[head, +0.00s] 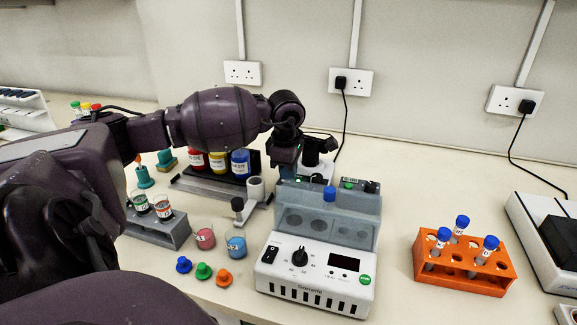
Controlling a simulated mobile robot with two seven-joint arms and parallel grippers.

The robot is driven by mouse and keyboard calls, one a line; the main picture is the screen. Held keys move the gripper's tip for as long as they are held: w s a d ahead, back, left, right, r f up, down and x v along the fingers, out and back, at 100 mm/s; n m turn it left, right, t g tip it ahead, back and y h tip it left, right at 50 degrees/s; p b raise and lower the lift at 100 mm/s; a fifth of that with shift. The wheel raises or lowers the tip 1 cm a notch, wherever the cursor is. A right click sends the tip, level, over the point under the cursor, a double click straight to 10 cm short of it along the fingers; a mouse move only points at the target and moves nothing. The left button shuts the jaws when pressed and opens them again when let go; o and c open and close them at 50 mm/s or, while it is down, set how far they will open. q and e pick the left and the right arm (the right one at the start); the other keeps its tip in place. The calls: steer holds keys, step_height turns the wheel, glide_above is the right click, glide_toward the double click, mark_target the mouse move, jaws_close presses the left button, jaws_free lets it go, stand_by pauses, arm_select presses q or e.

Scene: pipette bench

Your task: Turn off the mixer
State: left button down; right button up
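A device that looks like the mixer (358,186) stands behind the grey block of the front unit. Only part of its top shows, with a small green-lit spot and a dark knob at its right. A black cup-like part (312,146) rises beside my gripper; I cannot tell for sure that it belongs to the mixer. My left gripper (287,172) reaches down at the left of this device, close to it. Its fingertips are small, dark and partly hidden, so neither contact nor opening can be told. My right gripper is not in view.
A white control unit (312,284) with switch, knob and dark display stands in front, a blue-capped tube in its grey block. An orange tube rack (460,272) is at right. Bottles, two beakers, a grey rack (172,236) and coloured caps lie left. Bench between unit and orange rack is clear.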

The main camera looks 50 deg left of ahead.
arm_select(q)
steer(key=shift+s+f, duration=0.1)
steer(key=shift+f, duration=0.2)
step_height(320, 180, up, 4)
steer(key=shift+r+p, duration=0.1)
steer(key=shift+p, duration=0.7)
steer(key=r, duration=0.3)
steer(key=shift+s+d+r, duration=0.2)
steer(key=shift+s+d, duration=0.15)
steer(key=shift+s, duration=0.05)
step_height(320, 180, up, 7)
steer(key=shift+s, duration=0.2)
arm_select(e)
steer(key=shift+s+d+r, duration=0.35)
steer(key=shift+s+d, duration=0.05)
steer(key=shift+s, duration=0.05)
